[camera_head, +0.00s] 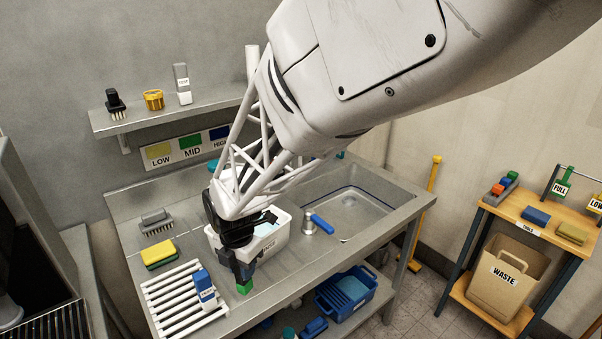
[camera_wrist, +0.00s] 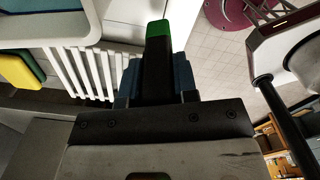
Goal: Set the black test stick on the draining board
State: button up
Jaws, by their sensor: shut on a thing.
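My gripper (camera_head: 242,268) is shut on the black test stick (camera_wrist: 157,70), which has a green end. In the head view only the stick's green end (camera_head: 244,287) shows clearly, below the fingers; the rest is hidden or blends with the dark gripper. The draining board (camera_head: 163,298) is a white slatted rack on the steel counter. The stick's green end appears just right of the board in the head view, near the counter's front edge. Its height above the counter is hard to tell. White slats (camera_wrist: 85,75) also show left of the stick in the wrist view.
A blue-and-white labelled block (camera_head: 204,290) is at the board's right side. A white tub (camera_head: 279,240) stands behind my gripper. A yellow-green sponge (camera_head: 159,254) and a grey brush (camera_head: 156,222) lie behind the board. The board's left part looks clear.

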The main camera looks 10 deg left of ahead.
jog(key=shift+w+a, duration=0.2)
jog(key=shift+w, duration=0.05)
jog(key=shift+f, duration=0.1)
jog(key=shift+f, duration=1.7)
jog(key=shift+f, duration=0.1)
jog(key=o, duration=0.9)
jog(key=shift+o, duration=0.2)
notch_tip(320, 180, up, 12)
jog(key=shift+r, duration=0.1)
